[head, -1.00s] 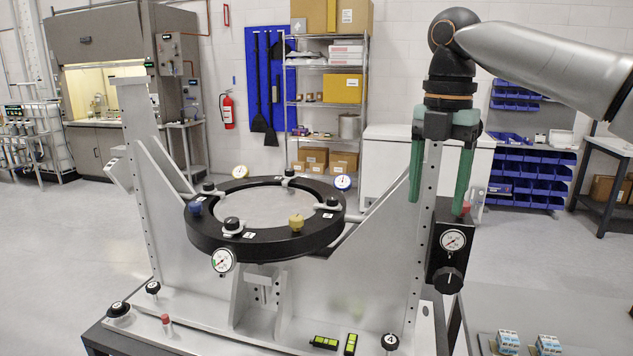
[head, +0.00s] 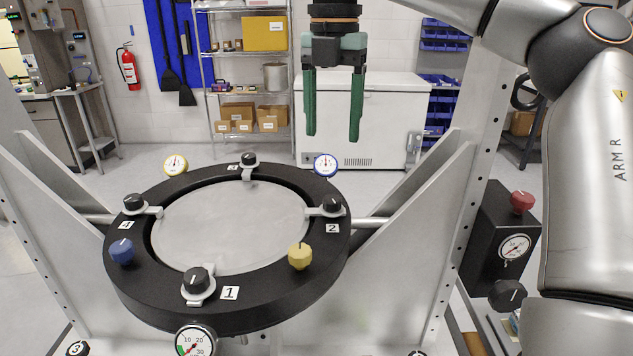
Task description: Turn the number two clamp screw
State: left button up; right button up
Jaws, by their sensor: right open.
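The mirror fixture is a black ring (head: 128,278) around a grey disc (head: 230,225), held between two metal side plates. The number two clamp screw (head: 332,204) is a black knob on a metal clamp at the ring's right, beside a label "2" (head: 332,228). Clamp screws one (head: 197,279), three (head: 249,160) and four (head: 134,203) sit around the ring. My right gripper (head: 332,138) points down with two green fingers apart and nothing between them. It appears above and behind screw two in the picture, apart from it. My left gripper is not in view.
A yellow knob (head: 300,256) and a blue knob (head: 122,251) stand on the ring. Gauges with blue (head: 326,164), yellow (head: 175,164) and grey (head: 195,342) rims sit at its edge. A black box (head: 490,225) with a red knob (head: 522,201) is at right, near my right arm.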

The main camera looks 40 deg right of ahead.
aim_at(332, 199)
notch_tip(332, 199, down, 12)
jog(key=shift+s+f, duration=0.1)
jog(key=shift+s, duration=0.05)
dwell(0.4)
grip_shut()
dwell(0.4)
